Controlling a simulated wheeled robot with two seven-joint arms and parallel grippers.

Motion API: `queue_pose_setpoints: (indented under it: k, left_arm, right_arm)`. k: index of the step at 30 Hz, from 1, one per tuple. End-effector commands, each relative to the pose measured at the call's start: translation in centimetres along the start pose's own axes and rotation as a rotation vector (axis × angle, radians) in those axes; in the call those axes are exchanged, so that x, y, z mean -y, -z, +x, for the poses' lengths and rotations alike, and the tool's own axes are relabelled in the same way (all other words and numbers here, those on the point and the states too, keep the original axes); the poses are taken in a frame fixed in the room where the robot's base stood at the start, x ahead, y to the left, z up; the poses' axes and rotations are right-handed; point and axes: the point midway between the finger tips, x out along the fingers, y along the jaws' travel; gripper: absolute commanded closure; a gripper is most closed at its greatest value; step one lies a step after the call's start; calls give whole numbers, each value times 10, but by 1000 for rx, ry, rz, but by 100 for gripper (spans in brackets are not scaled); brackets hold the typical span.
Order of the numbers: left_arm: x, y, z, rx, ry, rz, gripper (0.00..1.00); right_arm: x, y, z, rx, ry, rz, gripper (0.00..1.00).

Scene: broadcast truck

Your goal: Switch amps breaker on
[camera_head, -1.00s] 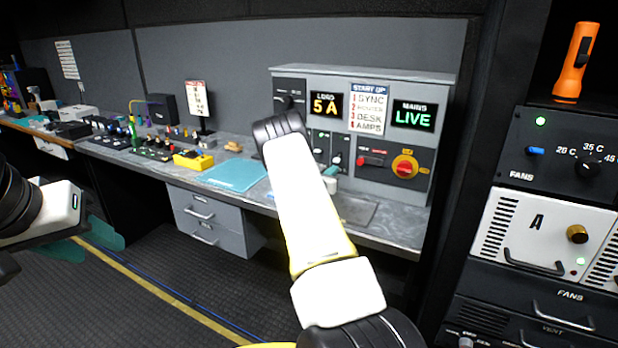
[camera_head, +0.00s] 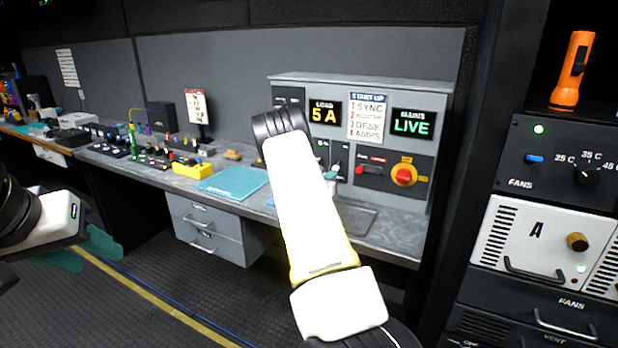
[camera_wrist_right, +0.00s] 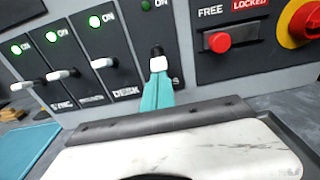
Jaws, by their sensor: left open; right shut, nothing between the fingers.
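The grey breaker panel (camera_head: 300,85) stands on the desk at the back. In the right wrist view the amps breaker lever (camera_wrist_right: 157,63) is the rightmost of the row, with a white tip and black base. Its label is mostly covered; only an S shows. My left gripper (camera_head: 85,250) is open, low at left.
A red button (camera_wrist_right: 220,42) and a red-yellow rotary switch (camera_head: 404,175) sit right of the breakers. The load display (camera_head: 324,112) reads 5 A and the mains display (camera_head: 411,123) LIVE. A teal mat (camera_head: 232,183) lies on the desk. A rack (camera_head: 560,160) with an orange flashlight (camera_head: 571,70) stands at right.

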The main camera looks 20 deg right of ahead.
Motion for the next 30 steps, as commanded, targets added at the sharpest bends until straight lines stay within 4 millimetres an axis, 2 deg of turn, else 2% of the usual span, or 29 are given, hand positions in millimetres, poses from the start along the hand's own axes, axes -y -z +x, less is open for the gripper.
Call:
queue_pose_setpoints:
  k: [11, 21, 30]
  left_arm:
    - [0, 0, 0, 0, 0, 0, 54]
    - [0, 0, 0, 0, 0, 0, 54]
    - [0, 0, 0, 0, 0, 0, 54]
  right_arm:
    - [0, -7, -3, -83, 0, 3, 100]
    - [0, -22, -8, -292, -1, 4, 100]
    - [0, -22, -8, -288, 0, 0, 100]
